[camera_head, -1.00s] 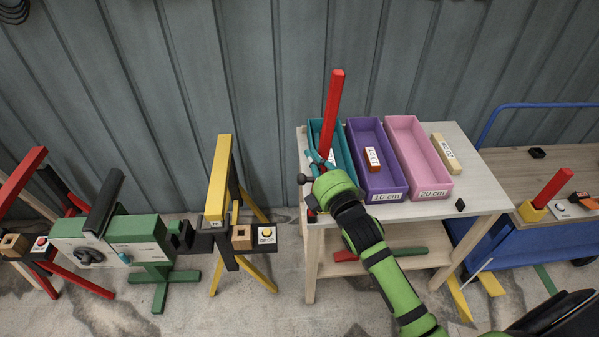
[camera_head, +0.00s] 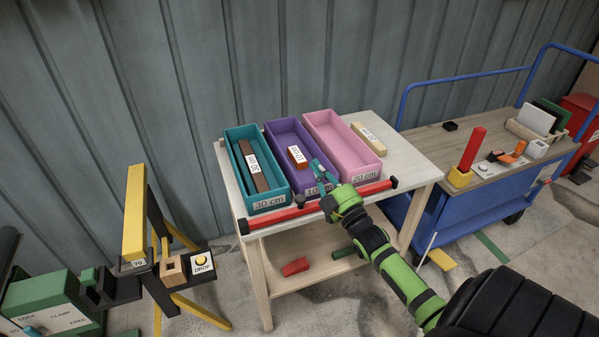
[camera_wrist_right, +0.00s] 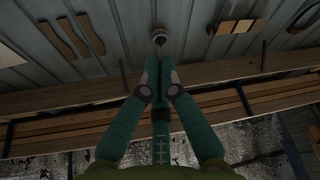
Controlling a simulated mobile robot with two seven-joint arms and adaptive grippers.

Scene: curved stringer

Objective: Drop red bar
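The red bar (camera_head: 272,216) lies lengthwise along the front edge of the table (camera_head: 410,167), in front of the bins. Its left end is at a black piece at the table's front left corner. Its right end is at a small black piece (camera_head: 394,182) near the front right. My right gripper (camera_head: 319,174) is over the bar's middle and hides part of it. Its fingers point past the bar toward the purple bin. I cannot tell whether it touches the bar. In the right wrist view its fingers (camera_wrist_right: 159,82) are together with nothing seen between them. My left gripper is not in view.
Teal (camera_head: 238,137), purple (camera_head: 280,126) and pink (camera_head: 324,116) bins stand behind the bar. A pale block (camera_head: 369,138) lies beside the pink bin. A yellow stand (camera_head: 134,210) with a DROP button box is left; a blue cart (camera_head: 456,210) is right.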

